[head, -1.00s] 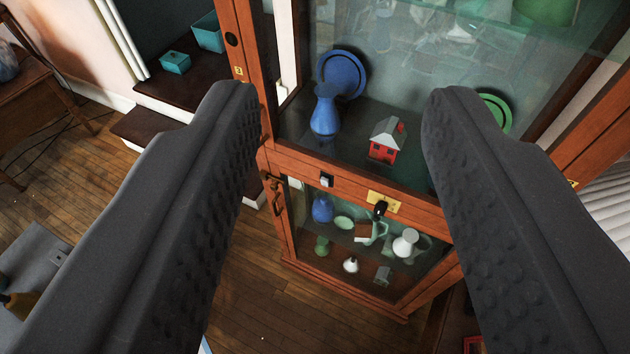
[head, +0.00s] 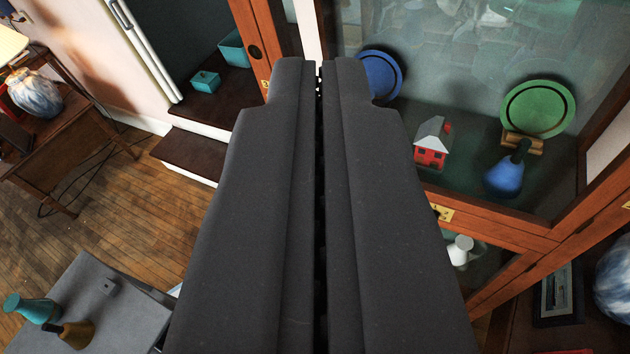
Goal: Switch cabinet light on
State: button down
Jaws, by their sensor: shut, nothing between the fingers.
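The wooden curio cabinet (head: 482,229) stands with its glass front ahead of my gripper (head: 319,72). My gripper is shut and empty, its fingers pressed together across the middle of the view. They cover the left part of the cabinet's middle rail. The small white and black switch seen on that rail a second ago is hidden behind them. A brass plate (head: 443,212) shows on the rail just right of the fingers. I cannot tell whether the cabinet light is on, or whether the fingertips touch the cabinet.
Behind the glass are a red toy house (head: 431,152), a green plate (head: 538,106), a blue plate (head: 382,72) and a blue vase (head: 504,177). A grey-topped stand (head: 125,305) with vases is at lower left. A wooden desk (head: 75,145) stands farther left. Wood floor (head: 150,225) lies between.

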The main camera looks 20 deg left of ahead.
jog(key=w+a+f+m+t+b, duration=0.1)
jog(key=w+a+f+m, duration=0.25)
jog(key=w+f, duration=0.35)
jog(key=w+a+f+m+t+b, duration=0.15)
jog(key=w+f+m, duration=0.3)
jog(key=f, duration=0.45)
jog(key=w+a+f+m+b, duration=0.2)
jog(key=w+a+f+m, duration=0.1)
jog(key=w+f, duration=0.45)
jog(key=s+d+f+m+h+b, duration=0.1)
jog(key=f+m+h, duration=0.3)
jog(key=f, duration=1.1)
jog(key=s+d+f+m+h+b, duration=0.1)
jog(key=f+m+h, duration=0.4)
jog(key=f, duration=1)
jog(key=shift+s+m+b, duration=0.75)
jog(key=shift+s+m, duration=0.15)
jog(key=shift+s, duration=0.3)
jog(key=shift+r, duration=0.1)
jog(key=b+x, duration=0.2)
jog(key=x, duration=1.2)
jog(key=shift+r+b, duration=0.2)
jog(key=shift+b, duration=0.1)
jog(key=shift+d, duration=0.15)
